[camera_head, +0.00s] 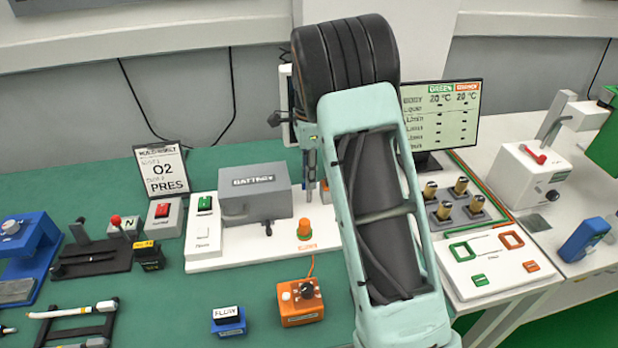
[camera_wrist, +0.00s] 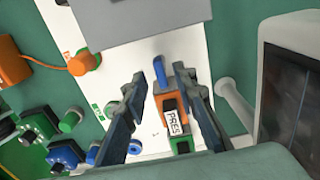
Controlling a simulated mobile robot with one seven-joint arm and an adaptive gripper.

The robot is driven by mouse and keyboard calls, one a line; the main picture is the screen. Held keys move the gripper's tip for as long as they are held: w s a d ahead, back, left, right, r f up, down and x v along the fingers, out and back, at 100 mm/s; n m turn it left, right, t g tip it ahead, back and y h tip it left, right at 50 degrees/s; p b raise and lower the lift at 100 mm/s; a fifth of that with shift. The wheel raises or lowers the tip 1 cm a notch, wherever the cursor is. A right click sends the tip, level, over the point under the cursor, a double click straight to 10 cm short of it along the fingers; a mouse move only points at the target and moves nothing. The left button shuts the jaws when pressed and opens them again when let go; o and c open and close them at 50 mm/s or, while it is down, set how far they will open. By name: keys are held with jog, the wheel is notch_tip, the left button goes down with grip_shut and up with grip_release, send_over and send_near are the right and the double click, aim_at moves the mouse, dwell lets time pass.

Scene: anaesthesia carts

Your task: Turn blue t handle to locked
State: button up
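In the wrist view a small blue handle (camera_wrist: 159,70) stands at the end of an orange block (camera_wrist: 180,100) with a white label reading PRES. My gripper (camera_wrist: 159,74) is open, its two dark fingers on either side of the blue handle. A gap shows on each side, though contact at the tips is hard to judge. In the head view my arm hides most of this spot. Only a strip of my gripper (camera_head: 311,165) shows left of the arm, and the blue handle is hidden there.
A grey box labelled BATTERY (camera_head: 255,195) stands on a white panel (camera_head: 206,240) left of my arm. An orange knob (camera_head: 304,229) is close by. A monitor (camera_head: 440,115) stands behind, to the right.

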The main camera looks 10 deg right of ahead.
jog(key=shift+f, duration=0.65)
grip_shut()
